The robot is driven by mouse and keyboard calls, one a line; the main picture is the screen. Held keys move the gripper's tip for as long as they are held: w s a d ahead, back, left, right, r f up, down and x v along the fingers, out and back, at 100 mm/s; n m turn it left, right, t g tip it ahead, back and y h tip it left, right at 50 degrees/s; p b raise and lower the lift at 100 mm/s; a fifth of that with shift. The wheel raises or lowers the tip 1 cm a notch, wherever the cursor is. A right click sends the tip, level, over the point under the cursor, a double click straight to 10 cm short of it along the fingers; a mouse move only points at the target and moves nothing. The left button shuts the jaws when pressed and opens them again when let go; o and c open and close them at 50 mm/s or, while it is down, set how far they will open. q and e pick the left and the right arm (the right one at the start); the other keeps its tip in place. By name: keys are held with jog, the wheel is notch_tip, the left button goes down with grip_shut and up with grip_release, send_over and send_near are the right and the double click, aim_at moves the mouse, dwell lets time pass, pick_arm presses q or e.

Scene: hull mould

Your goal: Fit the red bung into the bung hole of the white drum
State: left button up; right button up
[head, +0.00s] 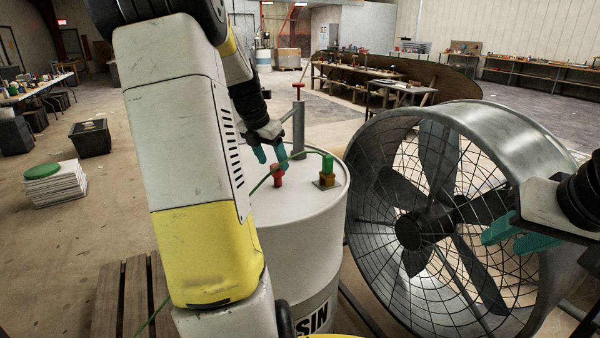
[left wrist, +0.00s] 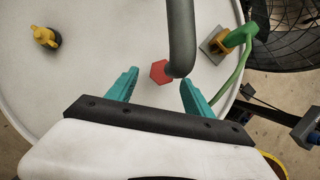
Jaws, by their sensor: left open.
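The white drum (head: 295,240) stands upright in front of me. The red bung (head: 277,176) is upright at its top; I cannot tell whether it sits in the bung hole, which I do not see. My left gripper (head: 270,157) is open just above the bung. In the left wrist view the bung (left wrist: 160,72) shows beyond and between the open teal fingertips (left wrist: 157,84), apart from them. My right gripper (head: 500,244) is open and empty in front of the fan, at the right.
The grey pump (head: 298,125) with a red top rises behind the bung. A green-handled clamp (head: 327,165) with a green cable is on the drum top. A yellow fitting (left wrist: 45,38) shows in the left wrist view. A large fan (head: 410,230) stands close at right, a wooden pallet (head: 122,298) at left.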

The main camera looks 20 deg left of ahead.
aim_at(274, 167)
pick_arm(q)
jog(key=x, duration=0.4)
jog(key=shift+w+d+f, duration=0.1)
jog(key=shift+w, duration=0.1)
jog(key=shift+c, duration=0.4)
grip_shut()
jog(key=shift+r, duration=0.35)
jog(key=shift+s, duration=0.55)
jog(key=shift+s, duration=0.1)
